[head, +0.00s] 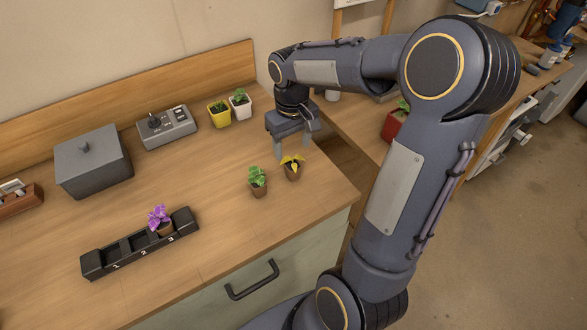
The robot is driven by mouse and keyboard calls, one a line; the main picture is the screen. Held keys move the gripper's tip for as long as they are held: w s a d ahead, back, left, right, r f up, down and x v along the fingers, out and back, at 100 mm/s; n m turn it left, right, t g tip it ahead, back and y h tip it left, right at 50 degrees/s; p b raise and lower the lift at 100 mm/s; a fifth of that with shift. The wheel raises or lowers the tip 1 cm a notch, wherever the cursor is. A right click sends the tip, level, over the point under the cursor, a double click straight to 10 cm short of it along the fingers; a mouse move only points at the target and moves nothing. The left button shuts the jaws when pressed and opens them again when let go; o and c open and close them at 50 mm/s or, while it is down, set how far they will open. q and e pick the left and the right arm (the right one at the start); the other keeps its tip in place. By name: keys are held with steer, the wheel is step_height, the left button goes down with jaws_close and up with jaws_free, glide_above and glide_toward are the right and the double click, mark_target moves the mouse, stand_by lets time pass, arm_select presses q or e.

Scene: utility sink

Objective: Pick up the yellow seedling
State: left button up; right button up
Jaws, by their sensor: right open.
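The yellow seedling (292,167) stands upright in a small brown pot on the wooden counter, near its right edge. My right gripper (294,150) is above and just behind it, pointing down, with its fingers apart and nothing between them. From this view I cannot tell the exact gap between the fingertips and the leaves. A green seedling (257,181) in a similar pot stands close by on the left. A purple seedling (160,221) sits in the numbered black tray (97,262), toward its right end. My left gripper is not in view.
A yellow pot (219,113) and a white pot (240,105) stand at the back, beside a grey control box (166,128). A grey lidded box (93,162) is at the left. The counter (205,180) is clear between the tray and the seedlings.

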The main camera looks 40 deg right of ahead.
mark_target(293, 165)
steer(key=f, duration=0.5)
steer(key=shift+s+a+f, duration=0.15)
steer(key=shift+s+f, duration=0.15)
steer(key=shift+f, duration=0.1)
steer(key=c, duration=1.1)
